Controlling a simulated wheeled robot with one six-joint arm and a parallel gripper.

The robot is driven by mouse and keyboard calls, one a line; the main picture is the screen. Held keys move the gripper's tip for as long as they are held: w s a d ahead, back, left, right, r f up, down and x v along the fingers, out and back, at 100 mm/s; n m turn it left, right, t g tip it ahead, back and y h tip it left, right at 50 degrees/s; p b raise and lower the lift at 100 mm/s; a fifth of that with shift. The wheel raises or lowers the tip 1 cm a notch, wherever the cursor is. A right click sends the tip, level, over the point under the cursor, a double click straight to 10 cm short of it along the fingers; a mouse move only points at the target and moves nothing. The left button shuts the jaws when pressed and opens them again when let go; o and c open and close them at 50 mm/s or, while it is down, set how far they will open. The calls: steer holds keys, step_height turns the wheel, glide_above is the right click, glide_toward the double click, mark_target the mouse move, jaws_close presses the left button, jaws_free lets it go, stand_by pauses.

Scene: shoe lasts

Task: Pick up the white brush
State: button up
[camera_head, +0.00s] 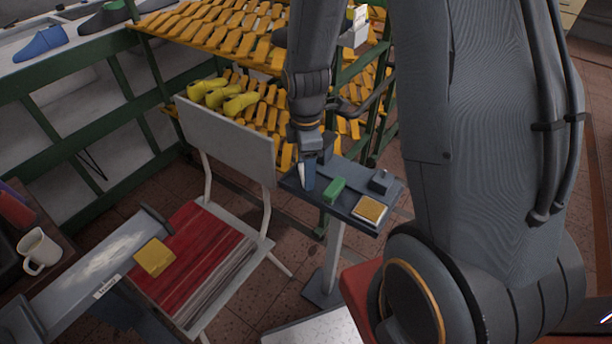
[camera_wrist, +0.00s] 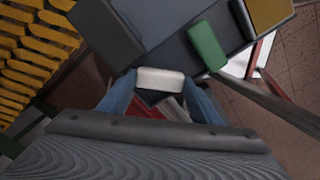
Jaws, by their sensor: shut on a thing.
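The white brush (camera_wrist: 161,78) sits between the two blue fingertips of my gripper (camera_wrist: 160,90) in the wrist view. My gripper is shut on it. In the head view my gripper (camera_head: 307,176) points down at the left end of a small dark stand (camera_head: 350,208). Only a thin white sliver of the brush (camera_head: 301,171) shows there, beside a blue finger. I cannot tell whether the brush still touches the stand top.
A green block-like brush (camera_head: 334,189), a yellow-topped block (camera_head: 369,210) and a dark grey object (camera_head: 381,180) are on the stand. A chair (camera_head: 230,140) with a red striped seat stands close left. Behind is a rack (camera_head: 255,45) with yellow shoe lasts.

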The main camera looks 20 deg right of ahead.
steer(key=shift+r, duration=0.1)
step_height(320, 180, up, 10)
steer(key=b, duration=0.1)
stand_by(0.8)
